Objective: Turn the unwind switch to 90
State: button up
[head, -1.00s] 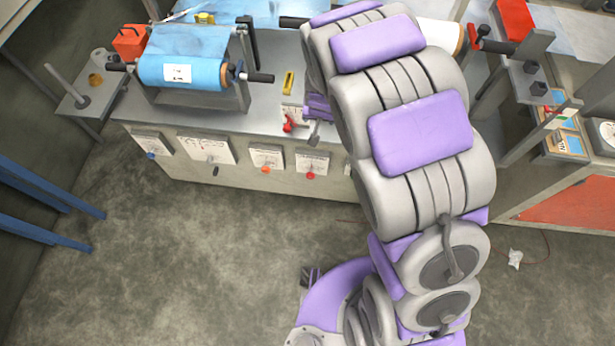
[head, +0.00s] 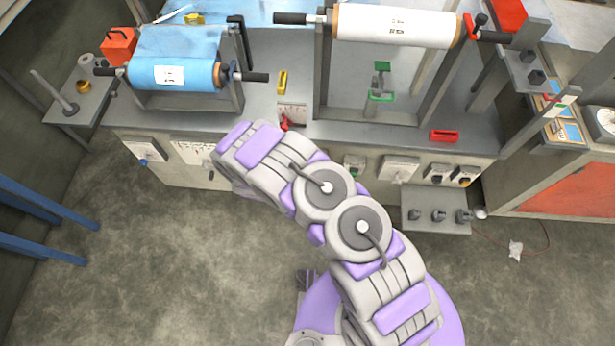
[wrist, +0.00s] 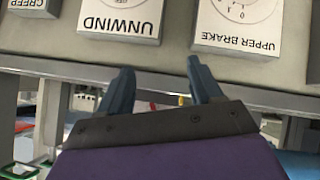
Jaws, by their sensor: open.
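In the wrist view the white plate marked UNWIND (wrist: 120,14) is at the top edge, left of centre, with its lettering upside down. Only part of its dial face shows, and no switch knob is in that view. My gripper (wrist: 159,68) is open and empty. Its two dark fingers point up at the panel, with the tips below the gap between the UNWIND and UPPER BRAKE plates. No contact can be made out. In the head view my arm hides the gripper and part of the row of switch plates.
The UPPER BRAKE plate (wrist: 238,20) and CREEP plate (wrist: 32,8) flank it. In the head view the machine carries a blue roll (head: 172,73) and a white roll (head: 395,26). A small shelf with knobs (head: 437,213) juts out at right.

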jog(key=s+d+f+n+t+h+b, duration=0.1)
jog(key=s+d+f+n+t+h, duration=0.2)
jog(key=s+f, duration=1)
jog(key=shift+t+y, duration=0.5)
jog(key=shift+d+r+b+x, duration=0.2)
jog(key=shift+b+x, duration=0.6)
jog(key=shift+x, duration=2)
jog(key=shift+d+r+b+x, duration=0.15)
jog(key=shift+b+x, duration=0.65)
jog(key=shift+x, duration=2)
jog(key=shift+d+r+b+x, duration=0.2)
jog(key=shift+b+x, duration=0.6)
jog(key=shift+x, duration=1.95)
jog(key=shift+f, duration=0.15)
jog(key=c, duration=1)
